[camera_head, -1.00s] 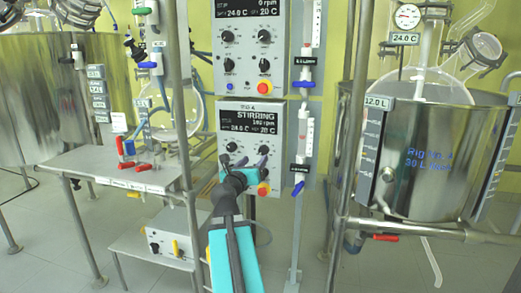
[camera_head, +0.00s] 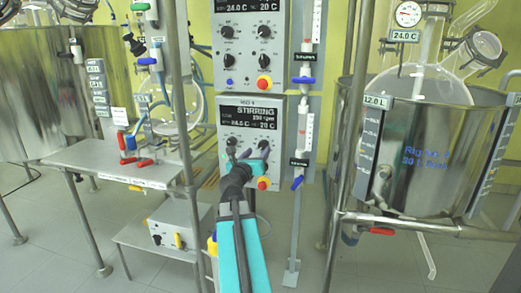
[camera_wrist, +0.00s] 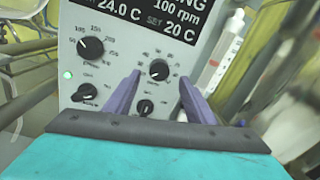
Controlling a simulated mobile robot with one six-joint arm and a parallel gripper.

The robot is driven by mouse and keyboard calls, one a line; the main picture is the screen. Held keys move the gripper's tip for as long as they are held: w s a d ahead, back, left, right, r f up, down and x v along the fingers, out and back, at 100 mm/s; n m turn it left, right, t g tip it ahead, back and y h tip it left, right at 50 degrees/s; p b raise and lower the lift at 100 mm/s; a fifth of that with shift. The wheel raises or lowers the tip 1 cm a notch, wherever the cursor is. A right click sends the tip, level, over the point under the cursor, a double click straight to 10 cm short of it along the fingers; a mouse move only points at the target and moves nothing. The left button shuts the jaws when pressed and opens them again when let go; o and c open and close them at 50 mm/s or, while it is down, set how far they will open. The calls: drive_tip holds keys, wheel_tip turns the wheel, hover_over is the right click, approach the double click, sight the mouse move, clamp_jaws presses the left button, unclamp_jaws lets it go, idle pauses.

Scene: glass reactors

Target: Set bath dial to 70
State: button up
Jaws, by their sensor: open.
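The lower grey control box (camera_head: 228,160) shows "STIRRING" and "SET 20 C" on its display in the head view. The wrist view shows its panel (camera_wrist: 120,60) closely, with a black dial at the upper left (camera_wrist: 92,48) and another at the right (camera_wrist: 159,70), below "SET 20 C". The small lettering under the dials is unreadable. My gripper (camera_wrist: 160,77) is open, its two purple fingers on either side of the right dial. Contact cannot be told. In the head view my gripper (camera_head: 247,157) is in front of the box's lower part and hides some of it.
A lower black knob (camera_wrist: 145,107) lies between my fingers, close to the left one. A red button (camera_head: 263,183) is beside my gripper. A second control box (camera_head: 222,60) hangs above. A steel frame and valve-laden table (camera_head: 100,160) stand left, a steel bath vessel (camera_head: 420,185) right.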

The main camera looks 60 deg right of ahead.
sight(262, 146)
drive_tip(key=shift+b+x, duration=0.35)
drive_tip(key=shift+x, duration=2.1)
